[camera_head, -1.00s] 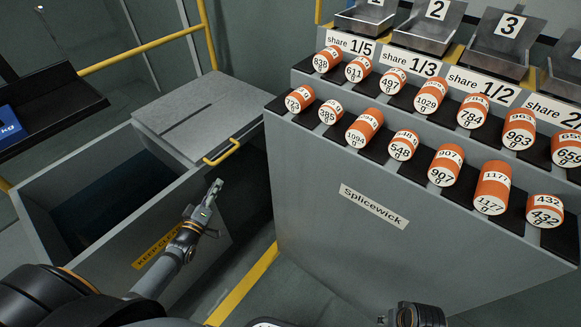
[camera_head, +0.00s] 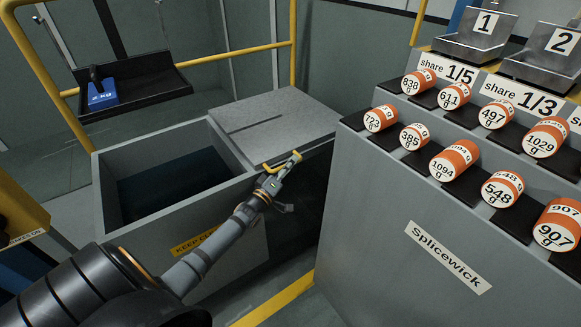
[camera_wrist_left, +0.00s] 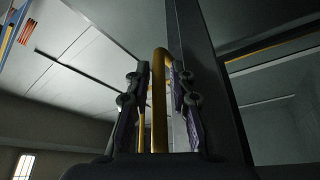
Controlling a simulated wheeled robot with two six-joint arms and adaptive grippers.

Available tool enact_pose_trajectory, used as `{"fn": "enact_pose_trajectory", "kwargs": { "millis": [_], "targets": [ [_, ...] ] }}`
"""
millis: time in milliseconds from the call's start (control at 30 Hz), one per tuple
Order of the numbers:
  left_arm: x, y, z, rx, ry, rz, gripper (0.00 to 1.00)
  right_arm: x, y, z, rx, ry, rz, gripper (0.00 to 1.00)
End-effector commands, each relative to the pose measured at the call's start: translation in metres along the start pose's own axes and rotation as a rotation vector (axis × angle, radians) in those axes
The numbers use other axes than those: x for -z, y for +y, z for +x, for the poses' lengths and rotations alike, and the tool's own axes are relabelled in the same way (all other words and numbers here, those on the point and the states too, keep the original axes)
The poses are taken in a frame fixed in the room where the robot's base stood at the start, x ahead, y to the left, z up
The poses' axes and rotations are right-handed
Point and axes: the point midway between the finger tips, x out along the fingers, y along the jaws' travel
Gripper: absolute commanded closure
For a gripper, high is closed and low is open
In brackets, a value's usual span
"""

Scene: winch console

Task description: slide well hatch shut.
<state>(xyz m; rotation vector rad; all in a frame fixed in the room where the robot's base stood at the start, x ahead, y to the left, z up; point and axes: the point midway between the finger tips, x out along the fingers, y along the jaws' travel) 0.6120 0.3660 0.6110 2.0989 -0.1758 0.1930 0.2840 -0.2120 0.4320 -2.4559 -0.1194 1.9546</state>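The well hatch (camera_head: 290,117) is a flat grey lid on the right part of a grey box. The well (camera_head: 107,205) is open on the left, dark inside. A yellow handle (camera_head: 267,167) is at the hatch's front edge. My left gripper (camera_head: 293,159) is at this handle. In the left wrist view the yellow handle bar (camera_wrist_left: 159,95) stands between the two fingers of my left gripper (camera_wrist_left: 159,105). The fingers are apart, with narrow gaps seen beside the bar. My right gripper is not in view.
A grey console (camera_head: 380,240) labelled Splicewick, with several orange-and-white weights, stands close on the right. A black shelf (camera_head: 150,95) with a blue kg block (camera_head: 101,95) is behind the well. Yellow rails (camera_head: 230,52) run behind the box.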

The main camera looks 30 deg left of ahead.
Motion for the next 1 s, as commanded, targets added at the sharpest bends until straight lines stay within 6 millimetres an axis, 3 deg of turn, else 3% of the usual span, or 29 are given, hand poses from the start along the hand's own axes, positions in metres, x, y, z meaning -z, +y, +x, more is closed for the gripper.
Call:
{"fn": "enact_pose_trajectory", "kwargs": {
  "millis": [267,467,1000],
  "targets": [
    [0.0001,0.0003,0.003,0.0,0.0,-0.001,0.78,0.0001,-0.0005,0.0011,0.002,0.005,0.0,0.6],
    [0.0001,0.0003,0.0028,0.0,0.0,-0.001,1.0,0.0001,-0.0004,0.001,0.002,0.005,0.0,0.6],
    [0.0,-0.0002,0.0024,0.002,0.0,0.0,1.0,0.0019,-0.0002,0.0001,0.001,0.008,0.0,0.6]
  ]
}}
